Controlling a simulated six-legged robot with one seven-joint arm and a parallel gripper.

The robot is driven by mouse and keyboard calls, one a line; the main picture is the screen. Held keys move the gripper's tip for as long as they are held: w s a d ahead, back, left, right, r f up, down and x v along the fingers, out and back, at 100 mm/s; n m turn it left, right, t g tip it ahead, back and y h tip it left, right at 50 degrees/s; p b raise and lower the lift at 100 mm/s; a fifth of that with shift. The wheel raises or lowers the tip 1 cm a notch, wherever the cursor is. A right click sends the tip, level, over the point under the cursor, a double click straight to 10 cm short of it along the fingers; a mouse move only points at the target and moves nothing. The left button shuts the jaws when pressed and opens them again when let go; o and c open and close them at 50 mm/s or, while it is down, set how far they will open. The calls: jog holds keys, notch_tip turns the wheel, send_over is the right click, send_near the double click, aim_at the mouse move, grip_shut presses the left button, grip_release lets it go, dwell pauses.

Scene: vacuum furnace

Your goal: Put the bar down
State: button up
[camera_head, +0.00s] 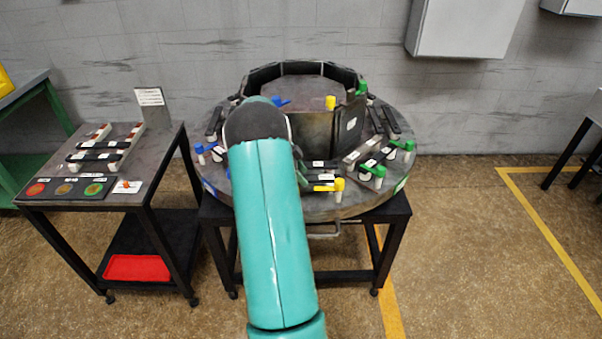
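My teal arm reaches forward over the round furnace table (320,208), and its dark rounded joint covers part of the table's left side. My gripper is hidden behind the arm, so I cannot see whether it holds a bar. Several dark bars with white labels lie around the ring, such as one at the front (319,164) and one at the right (394,121). On the left side table (62,206), two dark bars (101,145) rest on pale supports. I cannot tell which bar the task means.
Blue (199,149), yellow (339,184) and green (408,146) clamps stand around the ring of dark panels (311,128). A sign (150,97) and coloured round pads (64,189) are on the side table. A red tray (138,268) lies below. Floor is open at right.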

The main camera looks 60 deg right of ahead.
jog(key=v, duration=1.2)
jog(key=w+a+r+n+t, duration=0.2)
jog(key=a+r+n, duration=0.3)
jog(key=a, duration=0.4)
jog(key=w+a+r+n+t, duration=0.2)
jog(key=a+r+n, duration=0.2)
jog(key=a, duration=0.6)
jog(key=w+a+r+n+t, duration=0.25)
jog(key=a+r+n, duration=0.25)
jog(key=a, duration=0.4)
jog(key=s+a+n+t+y, duration=0.1)
jog(key=s+a+n, duration=0.3)
jog(key=a, duration=0.5)
jog(key=s+a+n+t+y, duration=0.1)
jog(key=s+a+n+t, duration=0.1)
jog(key=s+a+n, duration=0.2)
jog(key=s+a+n+t+y, duration=0.1)
jog(key=s+a+n, duration=0.4)
jog(key=a, duration=0.8)
jog(key=n+t, duration=0.1)
jog(key=n, duration=0.2)
jog(key=shift+a+f+n, duration=0.15)
jog(key=shift+a+n, duration=0.15)
jog(key=shift+a, duration=0.1)
